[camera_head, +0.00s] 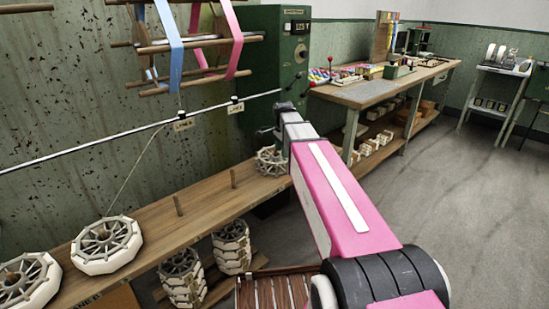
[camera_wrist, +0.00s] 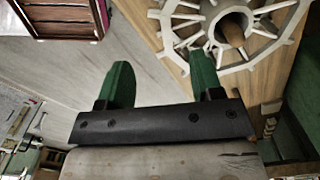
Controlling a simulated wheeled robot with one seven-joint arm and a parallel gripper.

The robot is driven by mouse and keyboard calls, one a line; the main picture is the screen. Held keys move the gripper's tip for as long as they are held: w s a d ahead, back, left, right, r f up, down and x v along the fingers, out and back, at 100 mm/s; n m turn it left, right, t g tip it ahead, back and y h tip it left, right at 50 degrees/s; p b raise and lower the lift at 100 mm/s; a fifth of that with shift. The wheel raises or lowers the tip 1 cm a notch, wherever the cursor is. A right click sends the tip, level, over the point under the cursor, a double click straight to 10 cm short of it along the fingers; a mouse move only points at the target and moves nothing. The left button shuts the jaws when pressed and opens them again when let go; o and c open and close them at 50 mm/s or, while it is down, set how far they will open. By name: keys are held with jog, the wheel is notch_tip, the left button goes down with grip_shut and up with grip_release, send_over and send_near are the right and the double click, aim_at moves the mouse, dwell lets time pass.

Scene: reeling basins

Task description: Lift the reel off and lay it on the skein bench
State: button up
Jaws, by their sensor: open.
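A spoked pale reel (camera_head: 271,160) sits on a wooden peg on the long shelf plank (camera_head: 205,208), below the end of my arm. It fills the upper right of the wrist view (camera_wrist: 258,48), with the peg tip through its hub. My gripper (camera_wrist: 160,78) is open with green fingers; nothing is held. The right finger overlaps the reel's rim and spokes, while the left finger is outside the rim, over the floor; contact cannot be told. A bench (camera_head: 372,94) with coloured skeins on top stands at the back right; its front top is bare and grey.
Two similar reels (camera_head: 106,244) sit at the plank's left end, with two bare pegs in between. Stacked reels (camera_head: 232,247) and a slatted crate (camera_head: 270,291) are below. A wooden frame with blue and pink bands (camera_head: 203,45) hangs above. Floor at right is clear.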

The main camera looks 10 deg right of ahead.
aim_at(282, 169)
jog(key=shift+w+r, duration=0.1)
jog(key=shift+w, duration=0.2)
notch_tip(282, 169, down, 5)
jog(key=shift+s+r, duration=0.1)
jog(key=shift+s+f, duration=0.15)
jog(key=shift+f, duration=1.3)
jog(key=shift+s+f, duration=0.15)
jog(key=shift+f, duration=1.3)
grip_shut()
